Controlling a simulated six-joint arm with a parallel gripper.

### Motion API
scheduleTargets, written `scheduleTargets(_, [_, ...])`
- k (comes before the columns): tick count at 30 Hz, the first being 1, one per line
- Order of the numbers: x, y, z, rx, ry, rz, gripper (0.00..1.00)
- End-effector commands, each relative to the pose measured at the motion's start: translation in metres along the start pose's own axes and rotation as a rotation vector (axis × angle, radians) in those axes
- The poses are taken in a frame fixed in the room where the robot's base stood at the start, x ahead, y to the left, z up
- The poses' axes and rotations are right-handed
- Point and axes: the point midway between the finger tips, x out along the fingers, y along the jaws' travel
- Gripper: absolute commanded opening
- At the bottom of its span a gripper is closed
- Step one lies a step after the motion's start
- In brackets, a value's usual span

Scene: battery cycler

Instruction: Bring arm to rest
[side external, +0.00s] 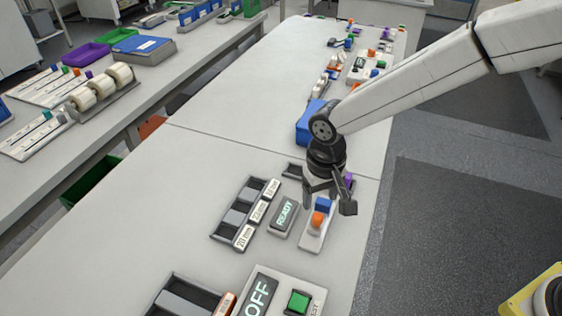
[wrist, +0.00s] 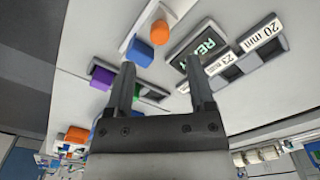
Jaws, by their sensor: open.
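My gripper (side external: 328,193) hangs over the white table near a small white panel (side external: 310,239) with a blue block and an orange knob. In the wrist view my gripper (wrist: 160,75) has its two fingers apart with nothing between them. The blue block (wrist: 139,51) and orange knob (wrist: 161,32) lie beyond the fingertips in that view. A grey box with a READY display (side external: 284,214) stands just left of the panel, and it also shows in the wrist view (wrist: 199,47).
A slotted tray with size labels (side external: 227,222) lies left of the READY box. A box with an OFF display and green button (side external: 299,301) is at the front. A blue bin (side external: 309,122) stands behind my wrist. The table's left middle (side external: 215,150) is clear.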

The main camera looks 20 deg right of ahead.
Motion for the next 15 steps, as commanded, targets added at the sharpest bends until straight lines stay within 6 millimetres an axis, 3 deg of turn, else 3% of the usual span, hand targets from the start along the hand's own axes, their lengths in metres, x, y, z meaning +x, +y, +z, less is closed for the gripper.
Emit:
scheduleTargets(6, [-0.0114, 0.0, 0.0, 0.0, 0.0, 0.0, 0.69])
scheduleTargets(15, [-0.0116, 0.0002, 0.0001, 0.0, 0.0, 0.0, 0.69])
